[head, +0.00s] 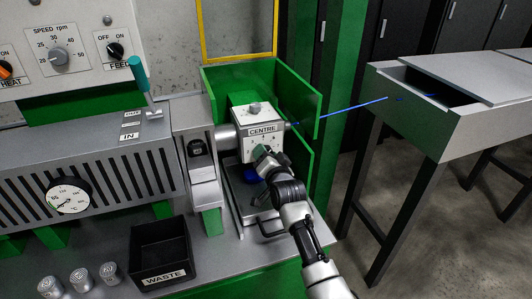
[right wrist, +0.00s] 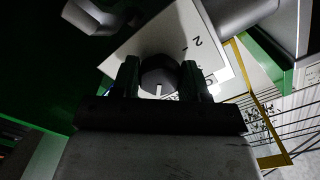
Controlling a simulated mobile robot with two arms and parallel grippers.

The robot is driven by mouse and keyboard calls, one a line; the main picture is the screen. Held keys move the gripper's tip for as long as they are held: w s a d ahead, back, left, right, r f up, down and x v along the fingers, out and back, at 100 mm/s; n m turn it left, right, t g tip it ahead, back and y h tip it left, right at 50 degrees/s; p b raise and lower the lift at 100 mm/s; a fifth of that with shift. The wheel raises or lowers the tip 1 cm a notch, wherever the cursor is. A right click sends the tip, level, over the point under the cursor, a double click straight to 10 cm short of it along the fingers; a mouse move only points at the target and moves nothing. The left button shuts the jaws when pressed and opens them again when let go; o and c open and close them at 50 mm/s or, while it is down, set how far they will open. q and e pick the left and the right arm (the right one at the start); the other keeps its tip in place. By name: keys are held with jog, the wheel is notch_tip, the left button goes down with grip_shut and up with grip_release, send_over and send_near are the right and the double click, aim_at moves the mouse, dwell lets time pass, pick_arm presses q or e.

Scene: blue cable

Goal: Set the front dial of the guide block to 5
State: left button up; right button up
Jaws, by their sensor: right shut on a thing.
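A white mark shows on the dial's near side. A figure 2 is readable on the white face; the number the dial points to cannot be told. My left gripper is in neither view.
A blue cable (head: 345,108) runs from the block's right side to a grey trough table (head: 455,125). A black WASTE bin (head: 160,246), several metal weights (head: 81,279) and a gauge (head: 68,195) are at the left. A teal-handled lever (head: 140,76) stands behind.

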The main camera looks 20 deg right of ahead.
dwell(0.5)
jog(key=o, duration=0.9)
jog(key=shift+s, duration=0.1)
jog(key=s, duration=1)
jog(key=shift+s+d+p, duration=0.2)
jog(key=shift+s+p, duration=0.1)
jog(key=shift+p, duration=0.1)
